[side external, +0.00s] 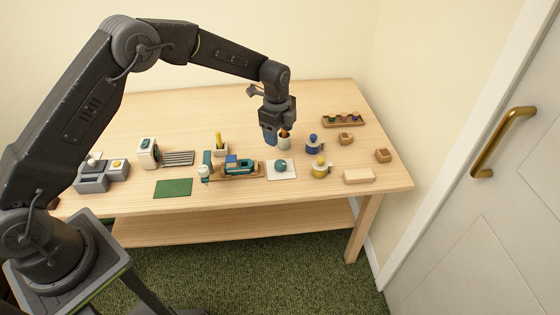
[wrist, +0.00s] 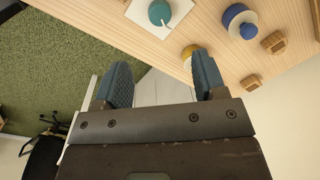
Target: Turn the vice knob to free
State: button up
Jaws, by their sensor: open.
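A round teal knob (side external: 281,166) sits on a white square plate (side external: 291,175) near the front of the table. It also shows at the top edge of the wrist view (wrist: 159,12), with a pale pointer mark on its lower right side. I cannot read any label on the plate. A teal and blue vice-like device (side external: 238,167) on a wooden base stands just left of the plate. My gripper (side external: 270,136) hangs above the table behind the knob, clear of it. In the wrist view its two blue fingers (wrist: 162,80) are apart with nothing between them.
A white cup (side external: 284,143) stands beside my gripper. A wooden tray (side external: 343,121) is behind. The table's back left is clear.

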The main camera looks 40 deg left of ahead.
aim_at(280, 163)
jog(key=f, duration=1.2)
jog(key=shift+w, duration=0.35)
jog(key=shift+c, duration=0.3)
jog(key=c, duration=0.9)
